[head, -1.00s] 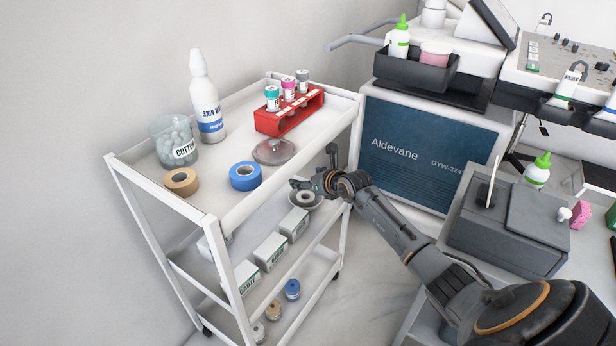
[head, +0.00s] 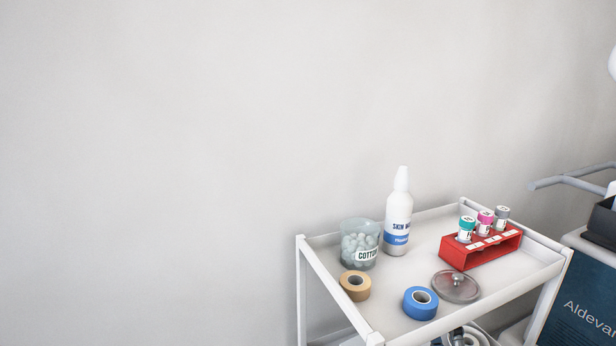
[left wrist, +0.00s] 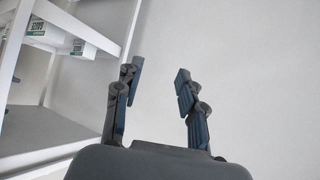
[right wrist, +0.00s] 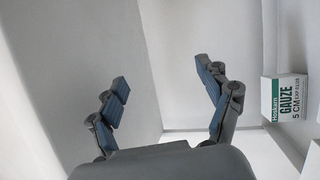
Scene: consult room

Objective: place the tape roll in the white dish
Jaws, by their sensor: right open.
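A blue tape roll (head: 420,302) and a tan tape roll (head: 355,285) lie flat on the top tray of the white trolley (head: 330,245), near its front edge. I cannot make out a white dish for sure. A pale round thing (head: 474,338) shows only in part at the bottom edge of the head view, beside dark parts of my right gripper. In the right wrist view my right gripper (right wrist: 166,88) is open with nothing between its fingers. In the left wrist view my left gripper (left wrist: 157,78) is open and empty; it is outside the head view.
The top tray also holds a cotton jar (head: 360,243), a white bottle (head: 398,225), a red rack (head: 480,250) with three capped vials, and a clear lid (head: 456,286). Gauze boxes show in the left wrist view (left wrist: 45,32) and right wrist view (right wrist: 285,98).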

